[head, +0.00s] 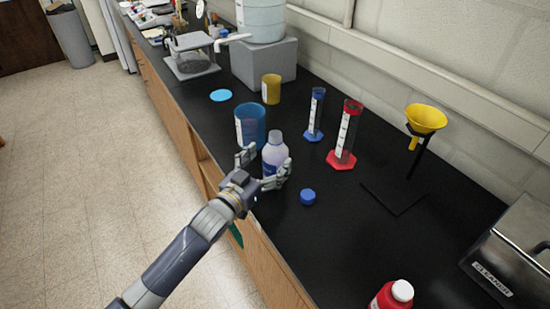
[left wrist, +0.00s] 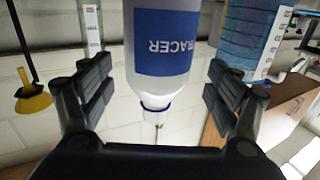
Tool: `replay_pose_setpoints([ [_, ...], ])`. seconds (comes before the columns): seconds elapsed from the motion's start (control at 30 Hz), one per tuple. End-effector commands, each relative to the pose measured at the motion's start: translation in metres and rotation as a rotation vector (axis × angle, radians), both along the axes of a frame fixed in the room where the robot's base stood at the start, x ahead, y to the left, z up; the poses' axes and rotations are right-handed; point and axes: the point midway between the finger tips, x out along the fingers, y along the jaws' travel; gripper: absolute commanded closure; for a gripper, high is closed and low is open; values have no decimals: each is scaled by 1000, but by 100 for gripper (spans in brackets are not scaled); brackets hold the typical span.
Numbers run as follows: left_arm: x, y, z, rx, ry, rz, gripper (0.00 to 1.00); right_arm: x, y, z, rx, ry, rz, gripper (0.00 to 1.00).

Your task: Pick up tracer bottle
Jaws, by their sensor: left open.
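The tracer bottle (head: 273,157) is a translucent white bottle with a white top and a blue label. It stands upright near the front edge of the black counter. My left gripper (head: 263,168) is open, with one finger on each side of the bottle. In the left wrist view the tracer bottle (left wrist: 162,42) appears upside down between the fingers, its label reading TRACER. Gaps show between it and both finger pads (left wrist: 160,90) there. My right gripper is not in view.
A blue beaker (head: 251,124) stands just behind the bottle. A blue cap (head: 308,197) lies to its right. Blue (head: 315,115) and red (head: 345,135) cylinders, a yellow cup (head: 271,88), and a yellow funnel on a stand (head: 426,119) are farther back. A red bottle (head: 391,296) is at front right.

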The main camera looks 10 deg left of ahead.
Motion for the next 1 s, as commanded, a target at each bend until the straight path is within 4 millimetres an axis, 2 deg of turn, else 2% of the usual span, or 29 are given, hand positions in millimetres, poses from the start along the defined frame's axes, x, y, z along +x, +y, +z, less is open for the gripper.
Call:
replay_pose_setpoints([
  [0.07, 10, -7, 4, -2, 0, -1, 18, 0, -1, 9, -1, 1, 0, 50],
  [0.23, 25, -12, 1, 0, 1, 0, 18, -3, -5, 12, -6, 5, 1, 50],
  [0.57, 29, -13, 0, 0, 0, -2, 18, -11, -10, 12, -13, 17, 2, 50],
  [0.83, 29, -13, 0, 0, 0, -2, 76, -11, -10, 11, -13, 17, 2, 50],
  [1.0, 29, -13, 2, -1, -3, -2, 76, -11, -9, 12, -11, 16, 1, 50],
])
